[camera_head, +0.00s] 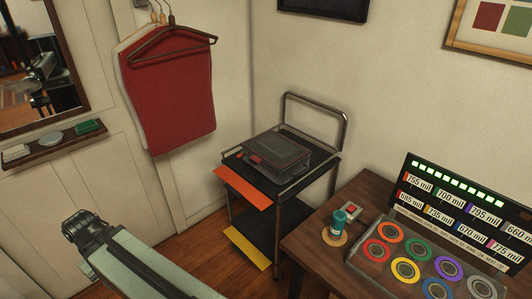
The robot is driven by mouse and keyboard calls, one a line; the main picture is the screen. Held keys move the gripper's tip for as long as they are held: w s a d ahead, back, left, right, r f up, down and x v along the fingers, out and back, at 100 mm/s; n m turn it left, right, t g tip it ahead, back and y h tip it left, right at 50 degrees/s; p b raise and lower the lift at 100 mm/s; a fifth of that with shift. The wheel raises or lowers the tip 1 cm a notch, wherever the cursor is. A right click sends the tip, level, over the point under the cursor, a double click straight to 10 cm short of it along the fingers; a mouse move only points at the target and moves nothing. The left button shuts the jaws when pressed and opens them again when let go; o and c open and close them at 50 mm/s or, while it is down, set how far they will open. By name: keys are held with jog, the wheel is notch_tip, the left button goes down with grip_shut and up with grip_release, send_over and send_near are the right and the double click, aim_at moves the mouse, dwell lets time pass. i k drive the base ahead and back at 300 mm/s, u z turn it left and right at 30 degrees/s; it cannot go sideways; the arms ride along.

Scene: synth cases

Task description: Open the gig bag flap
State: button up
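A dark grey soft-looking case (277,152) lies on the top shelf of a black cart. It may be the gig bag, but I cannot be sure. Its top looks flat and closed, with a thin reddish outline and a small red patch at the left front. My pale green arm reaches in from the bottom edge at the lower left. Its dark end (76,224) is well to the left of the cart and apart from the case. Fingertips cannot be made out there, so I cannot tell whether my gripper is open or shut.
The cart (232,160) has an orange panel (243,187) and a yellow panel (248,247) sticking out in front. A wooden table (318,250) at right holds coloured rings and a lit label board (462,200). A red garment (170,95) hangs at left. Wooden floor shows between.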

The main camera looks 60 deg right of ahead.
aim_at(278, 151)
jog(key=z, duration=1.2)
jog(key=k, duration=1)
jog(key=z, duration=0.3)
jog(key=i, duration=1)
jog(key=z, duration=0.05)
